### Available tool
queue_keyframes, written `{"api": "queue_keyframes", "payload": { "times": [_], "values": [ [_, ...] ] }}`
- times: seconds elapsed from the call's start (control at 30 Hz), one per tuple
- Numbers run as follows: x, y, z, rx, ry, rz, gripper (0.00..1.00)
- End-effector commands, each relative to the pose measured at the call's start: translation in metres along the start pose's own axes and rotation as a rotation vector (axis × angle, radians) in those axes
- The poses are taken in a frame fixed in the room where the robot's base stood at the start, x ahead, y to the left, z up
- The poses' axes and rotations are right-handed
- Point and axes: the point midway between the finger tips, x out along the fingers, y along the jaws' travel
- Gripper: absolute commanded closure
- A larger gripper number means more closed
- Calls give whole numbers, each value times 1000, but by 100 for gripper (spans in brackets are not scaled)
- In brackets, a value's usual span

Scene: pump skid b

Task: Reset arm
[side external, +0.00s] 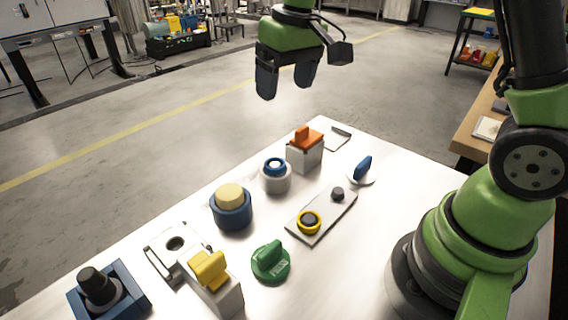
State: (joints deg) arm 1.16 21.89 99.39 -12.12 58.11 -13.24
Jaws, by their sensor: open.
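My gripper (287,82) hangs above the far edge of the white table (345,262). Its two dark fingers point down and are apart, with nothing between them. It is clear of the controls on the table. My green and black arm rises from the table at the right. Part of the arm is cut off by the top edge of the picture.
Below stand an orange switch (305,138), a blue-topped button (275,175), a cream knob (230,204), a yellow switch (209,270), a green knob (270,261), a yellow-ringed button (309,221), a blue lever (362,168) and a black knob (97,286).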

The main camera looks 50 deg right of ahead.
Motion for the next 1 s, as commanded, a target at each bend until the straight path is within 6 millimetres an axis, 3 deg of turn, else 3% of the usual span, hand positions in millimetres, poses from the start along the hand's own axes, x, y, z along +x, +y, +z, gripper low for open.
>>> {"api": "queue_keyframes", "payload": {
  "times": [0.03,0.2,0.4,0.53,0.7,1.0],
  "values": [
    [-22,-3,11,20,45,-15,24],
    [-72,-9,56,94,167,-71,24],
    [-103,-12,116,176,303,-147,24],
    [-108,-13,148,217,371,-192,24],
    [-107,-14,170,248,420,-228,24],
    [-106,-14,175,256,428,-236,24]
  ]
}}
